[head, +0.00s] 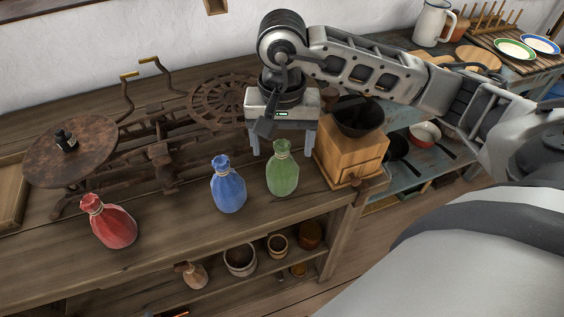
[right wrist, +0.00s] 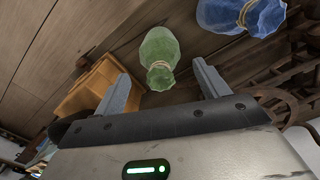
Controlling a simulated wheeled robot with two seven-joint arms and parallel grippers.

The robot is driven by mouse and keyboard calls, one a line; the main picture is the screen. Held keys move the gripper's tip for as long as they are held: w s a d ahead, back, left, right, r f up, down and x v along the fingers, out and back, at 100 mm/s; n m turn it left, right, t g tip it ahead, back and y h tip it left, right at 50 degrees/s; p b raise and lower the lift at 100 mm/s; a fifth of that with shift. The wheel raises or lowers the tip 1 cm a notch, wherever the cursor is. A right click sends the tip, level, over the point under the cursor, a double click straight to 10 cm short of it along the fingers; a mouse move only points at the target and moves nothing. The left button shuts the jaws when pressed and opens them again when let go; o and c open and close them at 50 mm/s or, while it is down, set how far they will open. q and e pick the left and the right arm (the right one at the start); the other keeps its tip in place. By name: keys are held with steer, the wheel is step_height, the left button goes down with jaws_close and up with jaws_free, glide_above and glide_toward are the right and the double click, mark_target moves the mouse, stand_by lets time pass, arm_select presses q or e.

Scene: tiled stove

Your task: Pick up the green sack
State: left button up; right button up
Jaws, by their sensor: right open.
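The green sack (head: 282,170), tied at the neck, stands upright on the wooden table. It also shows in the right wrist view (right wrist: 158,58), just beyond and between the fingertips. My right gripper (head: 283,152) is open and empty, pointing down above and slightly behind the green sack. In the right wrist view its two fingers (right wrist: 160,85) are spread apart, and no contact with the sack shows. My left gripper is not in view.
A blue sack (head: 228,187) stands close left of the green one, and a red sack (head: 108,222) is farther left. A wooden box grinder (head: 350,155) is close on the right. A rusty scale (head: 160,160) fills the back left.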

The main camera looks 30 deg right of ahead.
mark_target(282, 167)
steer(key=shift+f, duration=1.5)
steer(key=c, duration=1.5)
steer(key=shift+o, duration=0.2)
